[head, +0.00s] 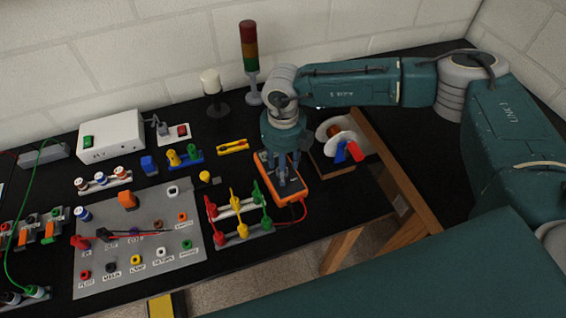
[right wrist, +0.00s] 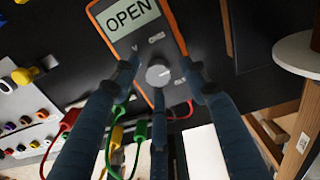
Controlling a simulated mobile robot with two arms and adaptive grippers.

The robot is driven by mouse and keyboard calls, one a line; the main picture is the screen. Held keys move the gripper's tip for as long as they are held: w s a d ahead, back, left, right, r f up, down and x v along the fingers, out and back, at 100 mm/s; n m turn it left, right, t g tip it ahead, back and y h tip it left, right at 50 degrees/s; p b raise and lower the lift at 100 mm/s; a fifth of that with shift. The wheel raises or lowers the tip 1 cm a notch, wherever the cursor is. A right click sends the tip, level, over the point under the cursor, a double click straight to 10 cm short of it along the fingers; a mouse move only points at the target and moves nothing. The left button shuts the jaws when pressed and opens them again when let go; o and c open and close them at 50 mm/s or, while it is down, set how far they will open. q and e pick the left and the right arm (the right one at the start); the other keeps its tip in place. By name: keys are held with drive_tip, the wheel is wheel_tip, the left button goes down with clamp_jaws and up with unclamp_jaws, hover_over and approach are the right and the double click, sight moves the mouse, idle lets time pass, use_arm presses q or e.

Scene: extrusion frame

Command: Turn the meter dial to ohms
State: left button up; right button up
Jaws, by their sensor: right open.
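The orange-edged meter (head: 292,198) lies on the black bench under my right gripper (head: 287,180). In the right wrist view the meter (right wrist: 178,28) has a grey face, and its display (right wrist: 130,14) reads OPEN. The round grey dial (right wrist: 158,73) sits below the display, with an OHMS label above it and a V label to its upper left. A pale mark shows on the dial, but its exact direction is hard to tell. My right gripper (right wrist: 158,95) is open, its three fingers spread around the dial, apart from it. My left gripper is out of view.
A rack of red, yellow and green clips (head: 237,213) stands left of the meter, with a red lead beside it. A grey socket panel (head: 140,262) lies further left. A white spool (head: 340,130) stands right of the meter, by a wooden edge.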

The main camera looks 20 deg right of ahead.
drive_tip(key=shift+f, duration=0.15)
drive_tip(key=shift+c, duration=0.6)
clamp_jaws()
drive_tip(key=n+b, duration=0.2)
drive_tip(key=b, duration=0.1)
drive_tip(key=n+b, duration=0.2)
drive_tip(key=b, duration=0.2)
drive_tip(key=shift+w+f, duration=0.1)
drive_tip(key=shift+f, duration=0.3)
drive_tip(key=shift+r+n+b, duration=0.25)
drive_tip(key=shift+n+b, duration=0.35)
drive_tip(key=shift+n, duration=0.1)
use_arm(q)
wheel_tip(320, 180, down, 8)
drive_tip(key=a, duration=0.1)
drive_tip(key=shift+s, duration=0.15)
use_arm(e)
drive_tip(key=shift+r, duration=0.2)
drive_tip(key=shift+o, duration=0.6)
unclamp_jaws()
